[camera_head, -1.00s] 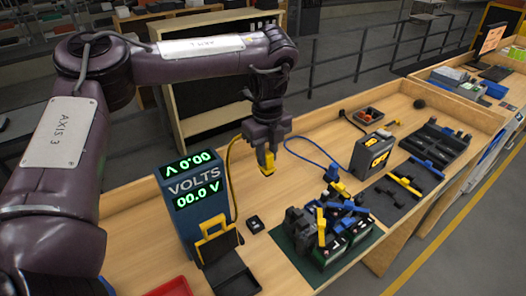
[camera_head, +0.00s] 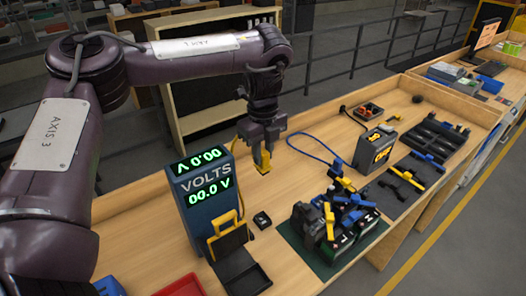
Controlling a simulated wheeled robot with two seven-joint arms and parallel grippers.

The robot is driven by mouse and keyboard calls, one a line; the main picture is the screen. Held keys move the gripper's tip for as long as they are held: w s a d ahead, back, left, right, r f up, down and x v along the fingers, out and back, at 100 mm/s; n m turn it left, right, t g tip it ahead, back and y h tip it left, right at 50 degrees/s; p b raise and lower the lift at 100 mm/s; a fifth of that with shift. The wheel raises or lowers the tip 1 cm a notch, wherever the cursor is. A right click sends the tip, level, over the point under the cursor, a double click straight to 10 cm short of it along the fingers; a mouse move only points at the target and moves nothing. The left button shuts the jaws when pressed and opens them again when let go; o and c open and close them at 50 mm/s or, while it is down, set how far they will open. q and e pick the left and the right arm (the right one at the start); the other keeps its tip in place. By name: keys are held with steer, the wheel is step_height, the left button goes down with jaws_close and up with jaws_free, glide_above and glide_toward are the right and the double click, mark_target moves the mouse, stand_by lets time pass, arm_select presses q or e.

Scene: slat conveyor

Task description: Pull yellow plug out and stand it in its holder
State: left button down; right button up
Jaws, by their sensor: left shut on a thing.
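My left gripper (camera_head: 262,163) points down above the bench, right of the blue volt meter. It is shut on the yellow plug (camera_head: 263,167), which hangs clear of the bench. A yellow cable (camera_head: 236,148) shows between the meter and the gripper; part of it is hidden behind the meter. A small black block (camera_head: 262,219) stands on the bench below the plug, and the plug is apart from it. I cannot tell for sure that this block is the holder. My right gripper is not in view.
The volt meter (camera_head: 204,207) reads 00.0 V; a black tray (camera_head: 243,271) with a yellow frame stands before it. Black batteries with blue and yellow parts stand on a green mat (camera_head: 325,268). A blue cable (camera_head: 312,157) crosses the bench. A charger box (camera_head: 374,150) stands to the right.

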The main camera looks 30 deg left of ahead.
arm_select(q)
steer(key=shift+a+f+b, duration=0.1)
steer(key=shift+f+b, duration=4.55)
steer(key=shift+f, duration=5.25)
steer(key=shift+f+b, duration=0.45)
steer(key=shift+f, duration=0.4)
steer(key=shift+f, duration=0.2)
